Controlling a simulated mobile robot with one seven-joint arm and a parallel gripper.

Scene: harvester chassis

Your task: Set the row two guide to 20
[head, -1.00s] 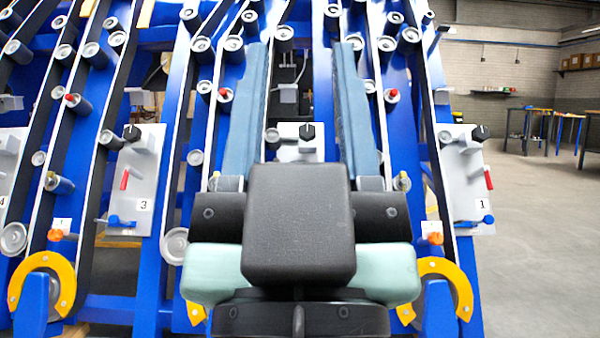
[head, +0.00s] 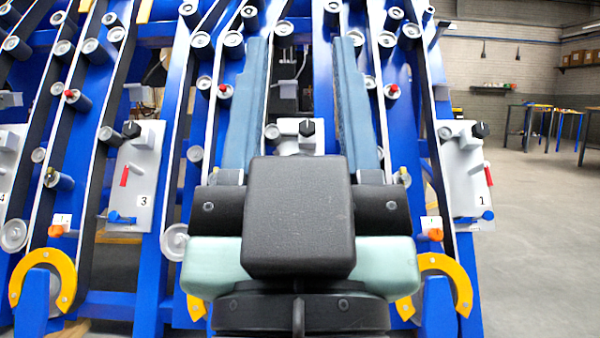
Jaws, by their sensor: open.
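The row two guide unit is a pale grey plate (head: 281,129) with a black knob (head: 306,127) at its top, between the plates marked 3 and 1. Only its top shows in the head view; the rest, with any number, lever or scale, is hidden behind my gripper's dark body. My gripper (head: 301,45) is open, with its two long blue-grey fingers standing apart on either side of the knob in the picture. Nothing shows held between them. I cannot tell how far the fingers are from the plate or whether they touch anything.
The plate marked 3 (head: 134,190) stands to the left and the plate marked 1 (head: 465,180) to the right, each with a black knob and red handle. Blue frame beams, belts and rollers surround my gripper. Open floor (head: 545,240) lies at the right, with workbenches behind.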

